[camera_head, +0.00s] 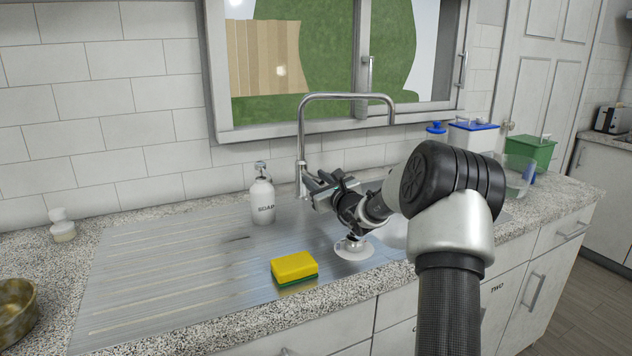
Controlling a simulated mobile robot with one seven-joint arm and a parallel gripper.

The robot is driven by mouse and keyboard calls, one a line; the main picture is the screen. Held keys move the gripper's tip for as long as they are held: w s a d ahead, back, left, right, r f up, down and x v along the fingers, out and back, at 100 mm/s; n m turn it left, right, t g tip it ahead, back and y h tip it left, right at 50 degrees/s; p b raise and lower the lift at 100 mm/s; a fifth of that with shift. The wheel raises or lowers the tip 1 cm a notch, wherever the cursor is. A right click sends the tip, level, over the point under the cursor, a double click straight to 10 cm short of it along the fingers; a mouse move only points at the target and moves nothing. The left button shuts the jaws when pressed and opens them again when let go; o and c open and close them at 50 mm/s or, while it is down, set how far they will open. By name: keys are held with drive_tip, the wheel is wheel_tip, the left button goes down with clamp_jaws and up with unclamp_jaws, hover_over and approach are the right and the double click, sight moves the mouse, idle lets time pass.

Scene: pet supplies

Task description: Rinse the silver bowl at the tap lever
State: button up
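The chrome tap (301,130) stands behind the sink, its spout arching to the right. My gripper (318,187) is at the foot of the tap, overlapping it in the picture. Whether it touches the tap or a lever there I cannot tell; the lever is not clearly distinguishable. The finger gap is too small and dark to read. A pale rounded shape (393,234) shows in the sink area, partly hidden by my arm; I cannot tell whether it is the silver bowl or the basin. No water is clearly visible.
A yellow-green sponge (295,268) lies on the draining board (190,270). A soap bottle (262,197) stands left of the tap. A small domed object (354,248) sits below my gripper. A brass-coloured bowl (14,310) is far left; lidded containers (472,136) stand back right.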

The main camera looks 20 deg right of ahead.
drive_tip(key=shift+c, duration=0.5)
clamp_jaws()
drive_tip(key=shift+r, duration=0.1)
drive_tip(key=r+p, duration=0.1)
drive_tip(key=p, duration=0.1)
drive_tip(key=shift+w+r+g+p, duration=0.1)
drive_tip(key=shift+r+g+p, duration=0.05)
drive_tip(key=shift+g+p, duration=0.55)
drive_tip(key=shift+p, duration=0.4)
drive_tip(key=shift+f, duration=0.2)
drive_tip(key=shift+o, duration=0.5)
unclamp_jaws()
